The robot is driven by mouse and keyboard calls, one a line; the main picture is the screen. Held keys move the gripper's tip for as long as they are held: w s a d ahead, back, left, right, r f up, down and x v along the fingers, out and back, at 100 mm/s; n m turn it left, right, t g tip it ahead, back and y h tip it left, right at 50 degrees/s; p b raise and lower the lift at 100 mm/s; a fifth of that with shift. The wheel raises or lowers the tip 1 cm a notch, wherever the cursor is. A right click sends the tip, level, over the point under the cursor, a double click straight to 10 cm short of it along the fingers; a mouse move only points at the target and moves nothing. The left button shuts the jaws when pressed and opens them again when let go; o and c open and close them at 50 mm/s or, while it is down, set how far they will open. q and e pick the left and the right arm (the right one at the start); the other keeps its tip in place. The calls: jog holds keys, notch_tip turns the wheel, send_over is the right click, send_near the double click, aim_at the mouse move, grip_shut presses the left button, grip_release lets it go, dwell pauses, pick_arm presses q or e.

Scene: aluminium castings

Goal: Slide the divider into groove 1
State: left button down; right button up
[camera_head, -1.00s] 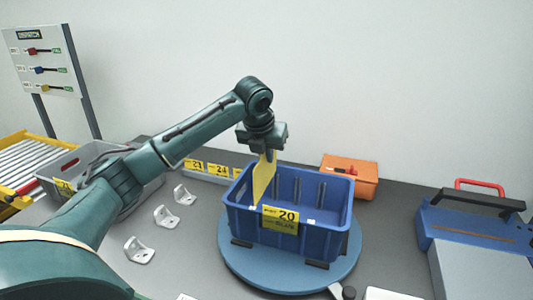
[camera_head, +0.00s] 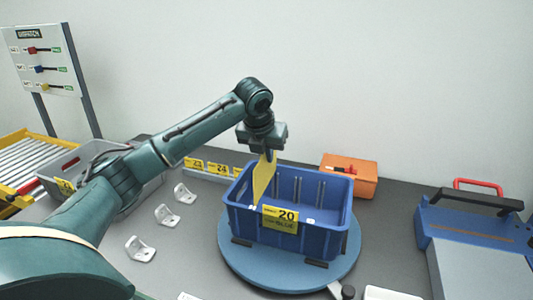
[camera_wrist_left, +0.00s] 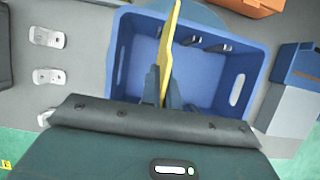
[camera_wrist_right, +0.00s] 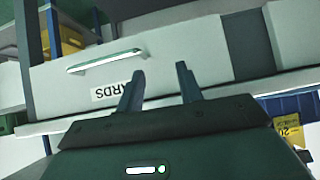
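The yellow divider (camera_head: 264,180) is a thin upright panel over the left part of the blue crate (camera_head: 330,236), its lower part below the crate's rim. My left gripper (camera_head: 267,153) is shut on its top edge. In the left wrist view the divider (camera_wrist_left: 167,45) stands between the two fingers (camera_wrist_left: 163,92). Grooved ribs (camera_head: 319,188) show on the crate's inner far wall; the divider hides part of the left side. I cannot tell whether it sits in a groove. My right gripper (camera_wrist_right: 160,85) is open and empty, facing a grey drawer front.
The crate stands on a round blue turntable (camera_head: 235,268). Several white brackets (camera_head: 140,250) lie to the left, beside a grey bin (camera_head: 70,162). An orange box (camera_head: 350,178) stands behind and a blue toolbox (camera_head: 470,225) at right.

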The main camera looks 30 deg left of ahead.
aim_at(259, 163)
pick_arm(q)
jog(key=shift+f+b, duration=0.75)
jog(key=shift+f, duration=4.75)
jog(key=c, duration=2.1)
grip_release()
jog(key=o, duration=0.5)
jog(key=shift+o, duration=0.2)
jog(key=v, duration=1.3)
jog(key=shift+s+b, duration=0.1)
jog(key=shift+b, duration=0.25)
